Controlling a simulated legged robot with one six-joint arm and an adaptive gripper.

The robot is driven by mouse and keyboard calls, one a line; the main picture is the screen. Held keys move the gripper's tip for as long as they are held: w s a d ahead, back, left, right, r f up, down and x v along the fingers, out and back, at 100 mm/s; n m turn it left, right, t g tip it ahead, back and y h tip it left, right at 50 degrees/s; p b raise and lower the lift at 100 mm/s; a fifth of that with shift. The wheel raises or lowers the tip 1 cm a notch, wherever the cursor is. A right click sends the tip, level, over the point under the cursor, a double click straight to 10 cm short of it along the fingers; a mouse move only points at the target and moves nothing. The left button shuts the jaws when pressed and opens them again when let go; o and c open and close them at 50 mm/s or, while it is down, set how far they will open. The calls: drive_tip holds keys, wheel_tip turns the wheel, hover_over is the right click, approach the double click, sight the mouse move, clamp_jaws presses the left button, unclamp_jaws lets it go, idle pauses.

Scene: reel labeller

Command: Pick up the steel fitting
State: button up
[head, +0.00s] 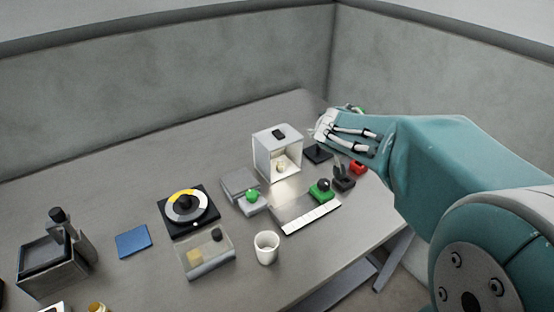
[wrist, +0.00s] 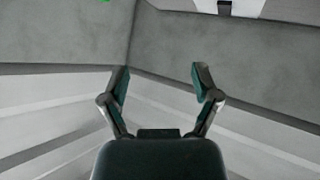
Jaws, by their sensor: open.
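I cannot pick out a steel fitting for certain in either view. A small pale rounded piece (head: 281,166) sits inside the open-fronted white box (head: 262,160) in the head view, but its material is unclear. My gripper (head: 322,125) is at the far right of the table, above and right of the white box, partly hidden by its own links. In the wrist view my gripper (wrist: 160,80) has its two fingers spread wide, with only grey wall between them.
The table holds a black dial unit (head: 187,206), a clear bin (head: 205,253), a white cup (head: 266,247), a blue pad (head: 133,241), a metal plate (head: 290,206), a green-knobbed block (head: 252,198) and a red piece (head: 358,167). Walls stand behind. The table's back left is clear.

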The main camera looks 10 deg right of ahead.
drive_tip(key=w+a+f+n+y, duration=0.2)
drive_tip(key=w+f+y, duration=0.1)
drive_tip(key=w+f, duration=0.45)
drive_tip(key=n+g+y, duration=0.2)
drive_tip(key=g+y, duration=0.1)
approach(282, 164)
drive_tip(key=x, duration=1.1)
drive_tip(key=shift+w+f, duration=0.1)
drive_tip(key=shift+w, duration=0.05)
clamp_jaws()
